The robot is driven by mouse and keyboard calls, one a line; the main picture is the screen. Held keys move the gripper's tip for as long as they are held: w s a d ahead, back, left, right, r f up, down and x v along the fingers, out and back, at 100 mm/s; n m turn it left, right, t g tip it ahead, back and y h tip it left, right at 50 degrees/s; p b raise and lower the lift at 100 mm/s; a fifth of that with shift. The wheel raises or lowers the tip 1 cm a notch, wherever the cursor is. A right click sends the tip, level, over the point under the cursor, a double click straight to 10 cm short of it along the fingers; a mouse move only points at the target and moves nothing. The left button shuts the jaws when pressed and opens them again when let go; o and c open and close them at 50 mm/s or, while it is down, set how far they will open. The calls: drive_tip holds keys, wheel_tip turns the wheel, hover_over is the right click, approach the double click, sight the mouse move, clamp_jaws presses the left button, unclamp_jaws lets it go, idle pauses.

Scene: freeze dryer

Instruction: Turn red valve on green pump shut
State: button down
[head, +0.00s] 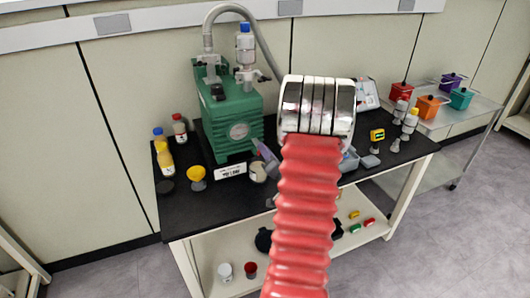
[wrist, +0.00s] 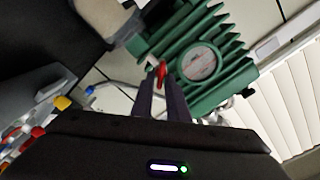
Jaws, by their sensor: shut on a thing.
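The green pump (head: 228,122) stands on the black tabletop in the head view, with a grey hose curving up from its top. It fills the upper middle of the wrist view (wrist: 205,65), tilted, with its ribs and a round plate showing. The small red valve (wrist: 162,70) shows at the pump's near side in the wrist view. My gripper (wrist: 161,83) has its two dark fingers close together, shut on the red valve between their tips. In the head view my red ribbed arm stands in front, and I cannot make out the valve there.
On the black bench (head: 190,203) stand a yellow bottle (head: 164,164), a yellow funnel (head: 197,177) and a white label sign (head: 230,171). Coloured boxes sit on a side table (head: 475,112) at right. Small items lie on the lower shelf.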

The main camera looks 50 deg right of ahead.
drive_tip(key=shift+s+d+f+m, duration=0.1)
drive_tip(key=shift+f+m, duration=0.05)
drive_tip(key=shift+m, duration=1.2)
drive_tip(key=shift+s+f+m, duration=0.1)
drive_tip(key=shift+f+m, duration=0.05)
drive_tip(key=shift+m, duration=1.15)
drive_tip(key=shift+d+f+m, duration=0.1)
drive_tip(key=shift+f+m, duration=0.05)
drive_tip(key=shift+m, duration=1.2)
drive_tip(key=c, duration=1.9)
unclamp_jaws()
drive_tip(key=shift+a, duration=0.1)
drive_tip(key=v, duration=1.3)
drive_tip(key=shift+s+a, duration=0.15)
drive_tip(key=shift+s, duration=0.15)
drive_tip(key=shift+f, duration=0.1)
